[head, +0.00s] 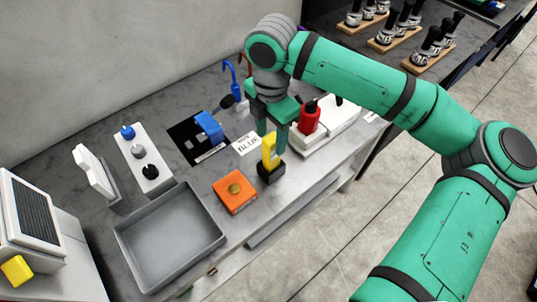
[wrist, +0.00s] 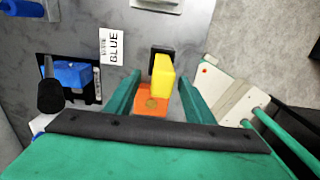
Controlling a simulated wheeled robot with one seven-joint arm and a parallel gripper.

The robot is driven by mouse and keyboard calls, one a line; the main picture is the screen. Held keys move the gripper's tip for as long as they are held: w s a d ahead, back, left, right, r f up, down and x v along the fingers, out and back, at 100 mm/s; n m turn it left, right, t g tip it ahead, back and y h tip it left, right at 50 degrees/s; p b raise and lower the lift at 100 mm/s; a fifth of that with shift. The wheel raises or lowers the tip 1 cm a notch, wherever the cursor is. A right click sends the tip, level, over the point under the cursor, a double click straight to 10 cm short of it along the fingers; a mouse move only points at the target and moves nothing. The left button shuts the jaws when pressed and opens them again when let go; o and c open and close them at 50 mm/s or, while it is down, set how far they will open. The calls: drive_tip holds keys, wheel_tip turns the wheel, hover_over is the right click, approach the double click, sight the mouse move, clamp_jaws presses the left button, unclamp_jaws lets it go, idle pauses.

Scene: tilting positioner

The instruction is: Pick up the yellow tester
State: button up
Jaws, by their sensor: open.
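The yellow tester (head: 269,150) stands upright in a small black base (head: 271,172) near the front edge of the grey bench. In the wrist view the yellow tester (wrist: 163,80) shows between my two green fingers, with part of its black base (wrist: 161,52) beyond it. My gripper (head: 272,130) points down at the tester's top, with its fingers apart on either side. In the wrist view a gap shows between each finger and the tester. I cannot tell exactly how far down the fingers reach along it.
An orange box (head: 235,190) with a round brass-coloured top sits close to the tester. A red bottle-like item (head: 309,118) on a white unit stands on the other side. A grey tray (head: 170,240), a blue tool (head: 209,127) and a "BLUE" label (head: 247,144) are also on the bench.

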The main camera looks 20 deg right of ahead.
sight(271, 156)
wheel_tip(271, 156, down, 4)
drive_tip(key=shift+r, duration=0.25)
drive_tip(key=shift+s+f, duration=0.15)
drive_tip(key=shift+f, duration=1.15)
drive_tip(key=shift+s+f, duration=0.1)
drive_tip(key=shift+f, duration=1.15)
drive_tip(key=c, duration=1.1)
